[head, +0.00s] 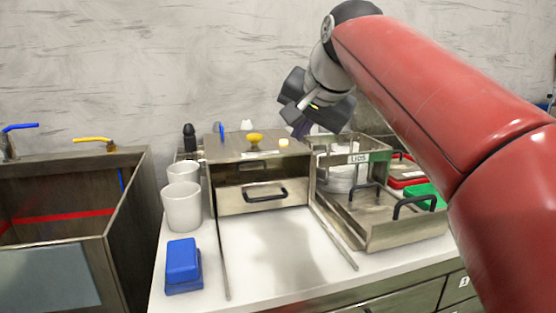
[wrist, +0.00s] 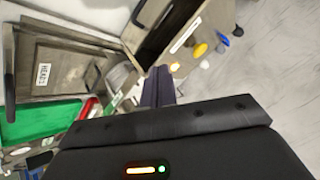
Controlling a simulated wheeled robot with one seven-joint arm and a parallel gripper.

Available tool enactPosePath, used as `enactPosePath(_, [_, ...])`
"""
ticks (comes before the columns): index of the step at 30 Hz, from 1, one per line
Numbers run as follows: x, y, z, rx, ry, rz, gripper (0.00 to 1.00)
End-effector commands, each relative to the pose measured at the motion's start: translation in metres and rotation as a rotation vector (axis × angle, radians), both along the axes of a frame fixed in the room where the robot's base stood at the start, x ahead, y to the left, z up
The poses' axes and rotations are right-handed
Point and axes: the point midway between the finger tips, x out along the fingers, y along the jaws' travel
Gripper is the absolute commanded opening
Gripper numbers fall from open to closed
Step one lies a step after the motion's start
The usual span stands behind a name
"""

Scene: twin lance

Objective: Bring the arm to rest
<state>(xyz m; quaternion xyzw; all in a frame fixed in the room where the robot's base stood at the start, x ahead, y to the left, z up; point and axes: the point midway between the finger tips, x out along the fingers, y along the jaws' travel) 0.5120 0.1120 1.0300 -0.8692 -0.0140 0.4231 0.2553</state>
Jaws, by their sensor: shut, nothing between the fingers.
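My red arm reaches in from the right in the head view and bends down at its wrist.
A yellow knob (head: 255,137) stands on the drawer box. White cups (head: 182,207) and a blue block (head: 183,266) are at left. A metal tray with black handles (head: 400,230) and a green item (head: 426,195) are at right. The front middle counter (head: 280,255) is clear.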

Motion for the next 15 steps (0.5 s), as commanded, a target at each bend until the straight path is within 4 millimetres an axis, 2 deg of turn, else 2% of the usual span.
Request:
enactPosePath(5, [-0.023, -0.027, -0.027, -0.041, 0.02, 0.017, 0.0])
enactPosePath(8, [-0.041, -0.043, -0.05, -0.076, 0.033, 0.036, 0.0])
enactPosePath(11, [-0.069, -0.061, -0.082, -0.126, 0.049, 0.063, 0.0])
enactPosePath(15, [-0.121, -0.083, -0.144, -0.224, 0.078, 0.116, 0.0])
